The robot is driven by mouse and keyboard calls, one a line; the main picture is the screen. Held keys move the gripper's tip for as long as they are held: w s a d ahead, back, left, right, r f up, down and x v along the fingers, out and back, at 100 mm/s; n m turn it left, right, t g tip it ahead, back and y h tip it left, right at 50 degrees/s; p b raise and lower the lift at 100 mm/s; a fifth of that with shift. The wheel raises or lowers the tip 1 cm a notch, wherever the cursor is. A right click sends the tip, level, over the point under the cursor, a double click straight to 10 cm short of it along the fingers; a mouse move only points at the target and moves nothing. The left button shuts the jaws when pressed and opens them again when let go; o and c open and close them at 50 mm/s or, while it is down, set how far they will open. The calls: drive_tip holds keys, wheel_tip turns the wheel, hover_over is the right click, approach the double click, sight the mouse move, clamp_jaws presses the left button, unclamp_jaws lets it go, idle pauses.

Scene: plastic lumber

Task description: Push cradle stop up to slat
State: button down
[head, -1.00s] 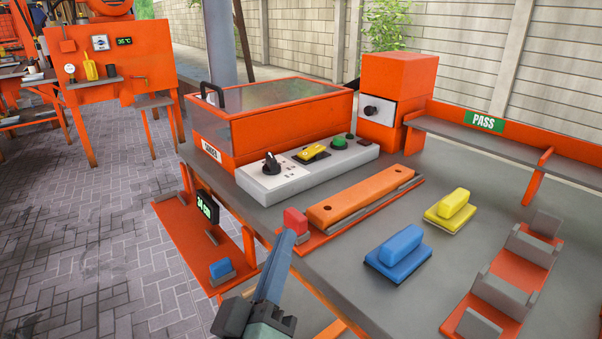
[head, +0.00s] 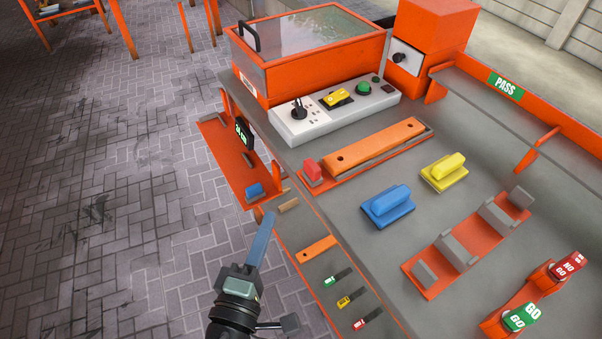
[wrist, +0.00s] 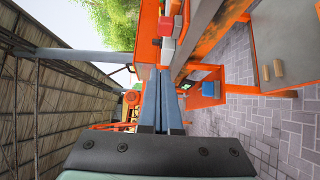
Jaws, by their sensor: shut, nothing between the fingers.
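The cradle stop looks to be the small red block (head: 313,171) at the near left end of an orange cradle (head: 343,178) on the bench. The orange slat (head: 378,143), with a hole at each end, lies in the cradle. A narrow gap seems to show between stop and slat. My gripper (head: 268,222) is shut and empty, below and left of the stop in the head view and apart from it. In the wrist view its blue-grey fingers (wrist: 162,100) lie side by side, and a red block shows beyond their tips.
A control box (head: 335,112) stands behind the cradle. A blue-handled block (head: 388,205) and a yellow one (head: 444,170) sit to its right. A lower side shelf (head: 228,160) holds a small blue block (head: 254,190). Paved floor is free at left.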

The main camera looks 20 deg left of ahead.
drive_tip(key=p, duration=0.2)
approach(304, 165)
drive_tip(key=w+a, duration=0.3)
drive_tip(key=shift+w+d, duration=1.25)
drive_tip(key=shift+w, duration=0.05)
